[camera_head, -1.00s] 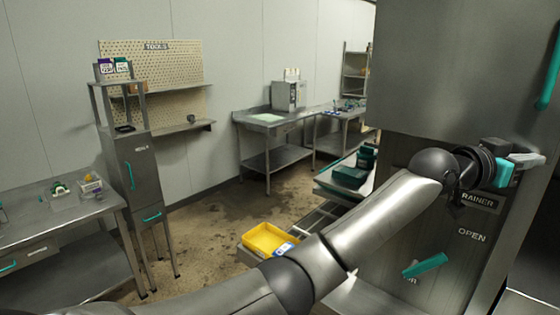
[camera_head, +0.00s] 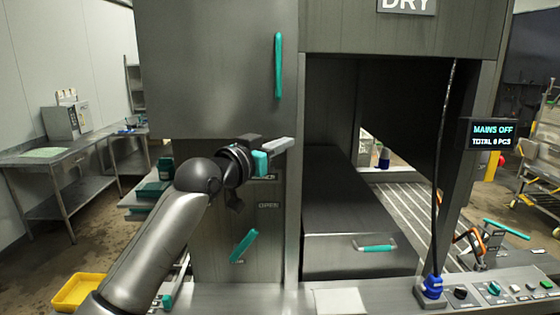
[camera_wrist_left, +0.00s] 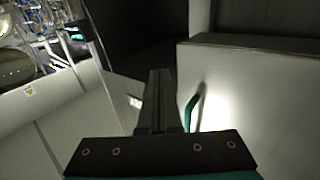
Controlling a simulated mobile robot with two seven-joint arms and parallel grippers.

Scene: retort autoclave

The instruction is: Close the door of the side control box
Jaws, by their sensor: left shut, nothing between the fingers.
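My left gripper (camera_head: 281,145) is shut and empty, in front of the steel cabinet just below a large grey door-like panel (camera_head: 210,65). This panel has an upright teal handle (camera_head: 278,65) near its right edge. I cannot tell for sure whether it is the side control box door, or whether it stands ajar. In the left wrist view, the shut fingers (camera_wrist_left: 157,100) point away with nothing between them. A pale panel (camera_wrist_left: 255,105) with a teal handle (camera_wrist_left: 192,112) lies to their right. My right gripper is not in view.
Below my gripper is a slanted teal lever (camera_head: 243,246) under an OPEN label. A steel box (camera_head: 355,220) with a teal handle stands to the right in an open bay. A mains screen (camera_head: 492,135) and a control panel (camera_head: 510,290) are further right. A yellow tray (camera_head: 78,291) is lower left.

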